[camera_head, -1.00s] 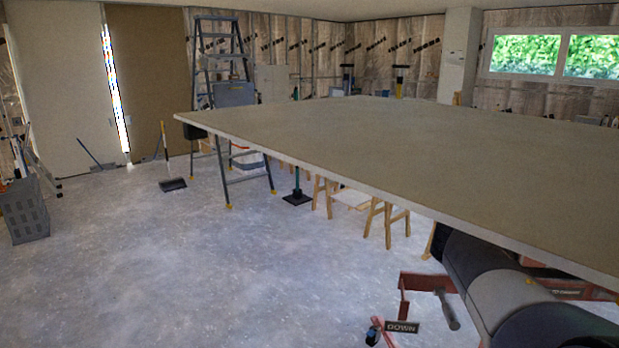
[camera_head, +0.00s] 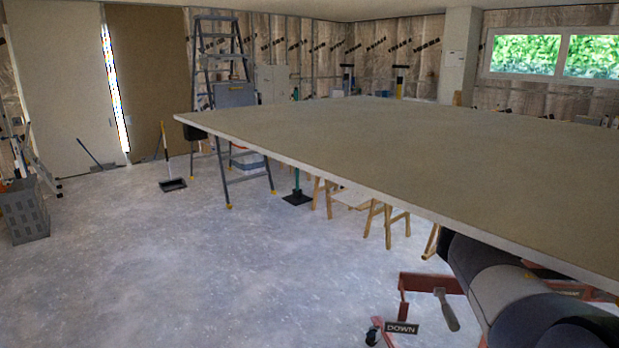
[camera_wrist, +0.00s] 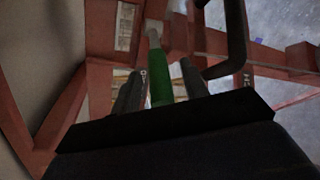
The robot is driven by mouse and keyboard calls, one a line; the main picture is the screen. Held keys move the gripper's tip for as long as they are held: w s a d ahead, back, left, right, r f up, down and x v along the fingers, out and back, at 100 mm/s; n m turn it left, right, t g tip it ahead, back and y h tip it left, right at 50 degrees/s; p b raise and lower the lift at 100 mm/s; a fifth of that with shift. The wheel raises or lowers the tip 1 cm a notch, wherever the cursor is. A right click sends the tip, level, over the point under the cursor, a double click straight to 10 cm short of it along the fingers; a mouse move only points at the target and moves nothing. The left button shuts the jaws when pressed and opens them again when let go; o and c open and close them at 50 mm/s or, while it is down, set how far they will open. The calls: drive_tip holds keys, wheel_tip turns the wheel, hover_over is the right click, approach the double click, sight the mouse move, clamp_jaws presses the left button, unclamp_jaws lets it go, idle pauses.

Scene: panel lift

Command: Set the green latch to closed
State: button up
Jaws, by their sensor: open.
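The green latch (camera_wrist: 161,82) shows in the wrist view as a green bar with a pale grey upper end. My gripper (camera_wrist: 160,84) is open, with one dark finger on each side of the green bar. I cannot tell whether either finger touches it. The green latch and my gripper are hidden in the head view, behind the large panel (camera_head: 400,150) and my arm. The red lift frame (camera_wrist: 70,110) surrounds the latch in the wrist view.
A dark crank handle (camera_wrist: 236,45) is close to the right finger. A DOWN sign (camera_head: 401,328) is on the lift's red base. Sawhorses (camera_head: 385,222) and a stepladder (camera_head: 222,100) stand behind the panel. The floor at left is largely clear.

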drive_tip(key=shift+w+d, duration=0.2)
drive_tip(key=shift+d, duration=0.4)
drive_tip(key=shift+s+n+t+y, duration=0.4)
drive_tip(key=shift+s+n+t, duration=0.1)
drive_tip(key=shift+n, duration=0.1)
drive_tip(key=shift+s+d+f+n+t+y, duration=0.1)
drive_tip(key=shift+s+d+n+t+y, duration=0.3)
drive_tip(key=shift+n+t+y, duration=0.4)
drive_tip(key=shift+s+d+n+t+y, duration=0.2)
drive_tip(key=shift+s+n+t+y, duration=0.3)
drive_tip(key=shift+n+t+y, duration=0.25)
drive_tip(key=shift+s+y, duration=0.1)
drive_tip(key=shift+y, duration=0.25)
drive_tip(key=shift+f, duration=0.1)
